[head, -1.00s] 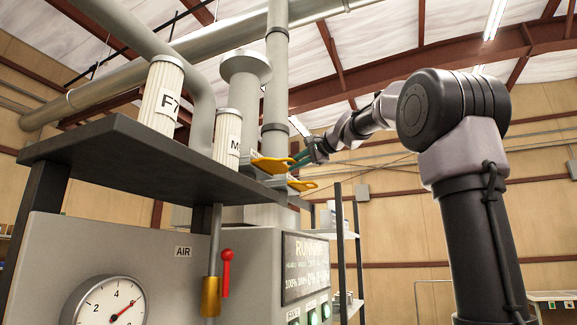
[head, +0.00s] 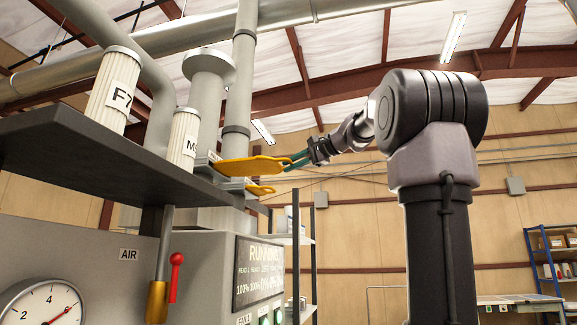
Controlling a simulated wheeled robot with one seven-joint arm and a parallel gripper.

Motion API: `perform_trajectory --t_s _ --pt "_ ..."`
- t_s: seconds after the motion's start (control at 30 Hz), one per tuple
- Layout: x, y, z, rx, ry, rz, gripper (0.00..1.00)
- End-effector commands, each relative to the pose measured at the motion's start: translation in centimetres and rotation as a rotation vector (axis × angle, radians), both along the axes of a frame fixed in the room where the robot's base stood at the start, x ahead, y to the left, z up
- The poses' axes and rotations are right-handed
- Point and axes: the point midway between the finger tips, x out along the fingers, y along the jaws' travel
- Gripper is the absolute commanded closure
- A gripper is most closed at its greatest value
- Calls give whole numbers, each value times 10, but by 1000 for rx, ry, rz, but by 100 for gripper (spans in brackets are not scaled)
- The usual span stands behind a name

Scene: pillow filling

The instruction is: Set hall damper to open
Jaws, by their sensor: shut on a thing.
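Two flat yellow damper plates stick out to the right of the grey ducts, one above the other. The upper yellow plate (head: 245,167) shows a long stretch outside its slot. The lower yellow plate (head: 262,190) shows only a short end. No label that I can read tells which one is the hall damper. My gripper (head: 297,161), with greenish fingers, is shut on the right end of the upper plate. The fingertips partly cover that end. The slots behind the plates are partly hidden by the dark shelf and a white canister.
A dark shelf (head: 95,150) with white canisters marked F (head: 112,92) and M (head: 184,140) juts out at left. Space right of the plates is open.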

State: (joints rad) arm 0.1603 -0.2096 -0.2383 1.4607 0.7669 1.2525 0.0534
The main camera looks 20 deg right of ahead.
Motion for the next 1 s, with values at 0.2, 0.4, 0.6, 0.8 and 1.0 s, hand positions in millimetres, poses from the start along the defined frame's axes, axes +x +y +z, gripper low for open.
perform_trajectory --t_s 0.2,0.4,0.6,0.8,1.0 --pt "0 -4 -2 -2 4 -8 55" --pt "0 -3 -1 -2 3 -5 55" --pt "-10 -8 1 -1 2 -5 55" --pt "-43 -28 9 -1 1 -7 55" --pt "-74 -48 15 -2 2 -7 55"
